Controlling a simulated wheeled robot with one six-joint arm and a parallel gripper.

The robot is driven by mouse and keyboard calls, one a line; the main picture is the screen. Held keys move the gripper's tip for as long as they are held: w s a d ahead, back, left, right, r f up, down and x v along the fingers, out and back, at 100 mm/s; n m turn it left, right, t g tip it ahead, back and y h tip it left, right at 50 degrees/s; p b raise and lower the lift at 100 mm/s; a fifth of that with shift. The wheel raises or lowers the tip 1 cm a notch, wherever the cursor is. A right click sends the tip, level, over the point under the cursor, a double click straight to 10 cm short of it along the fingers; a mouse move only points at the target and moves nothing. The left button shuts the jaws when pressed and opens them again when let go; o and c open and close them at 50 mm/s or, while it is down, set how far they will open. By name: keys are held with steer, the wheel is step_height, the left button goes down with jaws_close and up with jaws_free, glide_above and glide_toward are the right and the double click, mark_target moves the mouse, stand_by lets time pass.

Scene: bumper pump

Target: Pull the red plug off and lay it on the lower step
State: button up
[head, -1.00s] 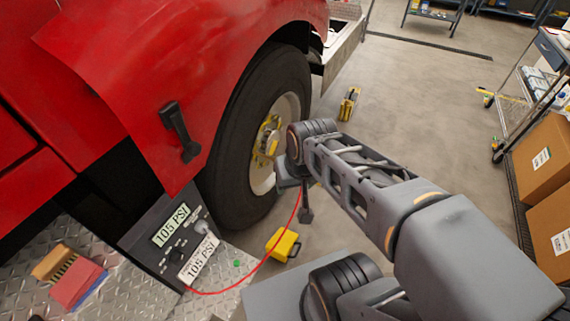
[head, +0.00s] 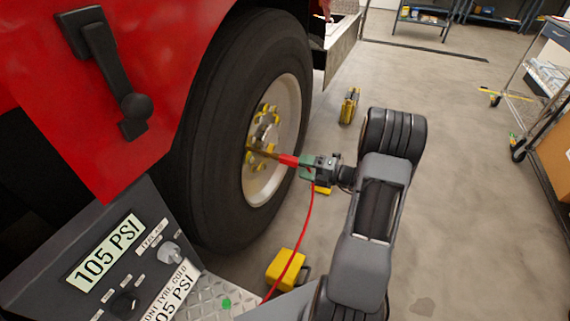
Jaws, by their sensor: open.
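The red plug (head: 288,160) sits at the end of a brass-coloured stem (head: 262,154) that sticks out from the wheel's hub. A thin red hose (head: 308,215) hangs from the plug end by my gripper and runs down toward the step. My gripper (head: 307,167) is open at the plug's outer end, with a green part beside it. I cannot tell whether its fingers surround the plug. The lower step (head: 205,291) is a diamond-plate metal surface at the bottom left, partly hidden by the gauge panel. A small green piece (head: 226,303) lies on it.
The large tyre (head: 215,130) stands just left of my gripper. A gauge panel (head: 65,285) reading 105 PSI is at the lower left. A yellow block (head: 285,268) sits below the wheel.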

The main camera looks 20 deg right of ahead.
steer(key=shift+w+d+f+m+t, duration=0.4)
steer(key=shift+w+d+f+m, duration=0.25)
steer(key=shift+w, duration=0.2)
steer(key=shift+a, duration=0.1)
